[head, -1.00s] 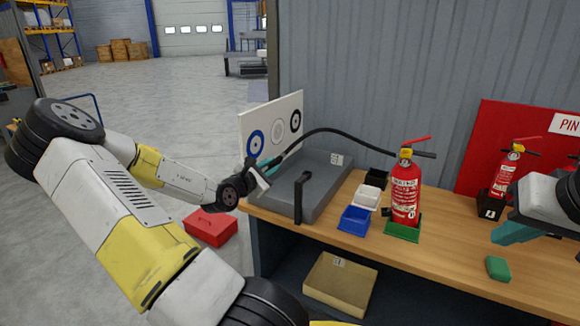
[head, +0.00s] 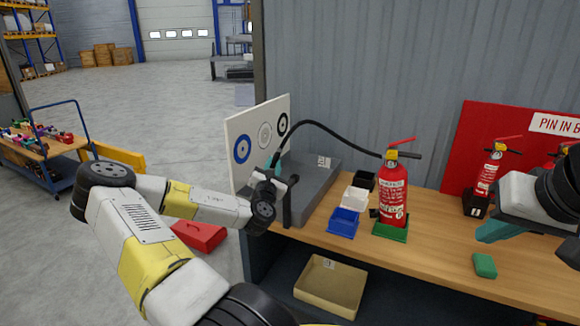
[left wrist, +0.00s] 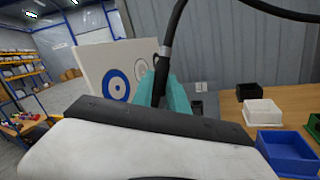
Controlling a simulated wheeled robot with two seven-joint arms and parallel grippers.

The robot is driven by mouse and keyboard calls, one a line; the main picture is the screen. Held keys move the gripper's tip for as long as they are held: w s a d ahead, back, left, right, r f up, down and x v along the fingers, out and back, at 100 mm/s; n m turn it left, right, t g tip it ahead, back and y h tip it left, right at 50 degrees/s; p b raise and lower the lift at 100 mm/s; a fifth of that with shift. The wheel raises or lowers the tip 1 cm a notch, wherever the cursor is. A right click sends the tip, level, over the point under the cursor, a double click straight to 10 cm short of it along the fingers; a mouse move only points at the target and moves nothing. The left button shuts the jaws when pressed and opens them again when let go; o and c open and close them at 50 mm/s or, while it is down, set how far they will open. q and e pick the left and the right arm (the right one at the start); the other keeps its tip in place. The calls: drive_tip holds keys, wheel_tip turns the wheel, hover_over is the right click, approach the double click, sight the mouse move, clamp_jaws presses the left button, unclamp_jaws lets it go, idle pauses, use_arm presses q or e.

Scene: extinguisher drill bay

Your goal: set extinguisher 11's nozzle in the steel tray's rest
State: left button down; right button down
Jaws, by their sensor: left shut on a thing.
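The red extinguisher (head: 393,196) stands upright in a green holder on the bench; I cannot read its number. Its black hose (head: 335,132) arches left to the nozzle, and it also crosses the top of the left wrist view (left wrist: 176,28). My left gripper (head: 272,168) is shut on the nozzle (left wrist: 161,80), which sits between the teal fingers, steeply tilted. It is at the left end of the grey steel tray (head: 318,176), above it. A dark upright post (head: 287,206), perhaps the rest, stands at the tray's near side, partly beside my gripper. My right gripper (head: 494,231) shows only partly at the right.
A white target board (head: 243,150) stands behind my left gripper. Blue (head: 343,222), white (head: 355,199) and black (head: 363,181) bins sit between tray and extinguisher. A second extinguisher (head: 483,180) stands further right.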

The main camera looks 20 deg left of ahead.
use_arm(q)
drive_tip(key=shift+w+d+f+n+g+y, duration=0.1)
drive_tip(key=shift+w+d+n+g+y, duration=0.25)
drive_tip(key=shift+w+n+y, duration=0.65)
drive_tip(key=shift+w+d+f+n+g+y, duration=0.1)
drive_tip(key=shift+w+d+n+y, duration=0.5)
drive_tip(key=shift+n+y, duration=0.65)
drive_tip(key=shift+w+d+n+g+y, duration=0.25)
drive_tip(key=shift+w+d+n+y, duration=0.15)
drive_tip(key=shift+w+n+y, duration=0.7)
drive_tip(key=shift+w+d+n+g+y, duration=1.3)
drive_tip(key=shift+w+n+g+y, duration=1.25)
drive_tip(key=shift+n+g+y, duration=1.05)
wheel_tip(320, 180, down, 7)
drive_tip(key=shift+n+t, duration=0.3)
drive_tip(key=shift+n, duration=0.15)
drive_tip(key=shift+f, duration=0.15)
drive_tip(key=c, duration=1.2)
unclamp_jaws()
drive_tip(key=shift+c, duration=0.2)
